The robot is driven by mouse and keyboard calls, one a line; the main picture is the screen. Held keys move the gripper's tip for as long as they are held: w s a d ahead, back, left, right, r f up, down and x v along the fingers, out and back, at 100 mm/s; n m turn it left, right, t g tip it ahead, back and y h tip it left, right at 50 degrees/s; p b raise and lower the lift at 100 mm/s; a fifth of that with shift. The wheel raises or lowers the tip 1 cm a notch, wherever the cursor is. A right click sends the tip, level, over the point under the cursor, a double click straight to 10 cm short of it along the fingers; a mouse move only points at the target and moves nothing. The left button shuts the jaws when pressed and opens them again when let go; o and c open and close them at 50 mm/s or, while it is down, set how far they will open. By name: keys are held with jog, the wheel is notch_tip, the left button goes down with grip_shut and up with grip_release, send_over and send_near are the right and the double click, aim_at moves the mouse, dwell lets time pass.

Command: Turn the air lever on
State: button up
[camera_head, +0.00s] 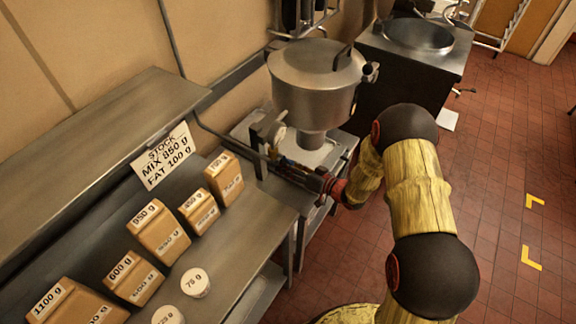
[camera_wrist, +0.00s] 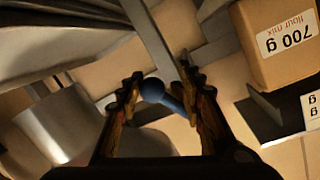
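The blue lever with a round knob (camera_wrist: 152,88) shows in the wrist view, between the two fingers of my gripper (camera_wrist: 160,85). I take it for the air lever. A gap shows between the fingers, and they do not look closed on it; whether one finger touches it I cannot tell. In the head view my gripper (camera_head: 284,166) is low beside the metal hopper machine (camera_head: 315,85), at its near side by the pipe. The lever is too small and covered there to make out clearly.
Boxes with gram labels, such as the 950 g box (camera_head: 158,232), stand on the metal counter (camera_head: 238,235) at left. A 700 g flour mix box (camera_wrist: 280,40) is at upper right in the wrist view. Open tiled floor (camera_head: 500,180) lies at right.

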jog(key=o, duration=0.5)
jog(key=shift+w+r, duration=0.3)
jog(key=shift+r, duration=0.25)
jog(key=shift+o, duration=0.5)
jog(key=shift+s+f, duration=0.15)
jog(key=shift+f, duration=0.1)
jog(key=shift+f, duration=0.1)
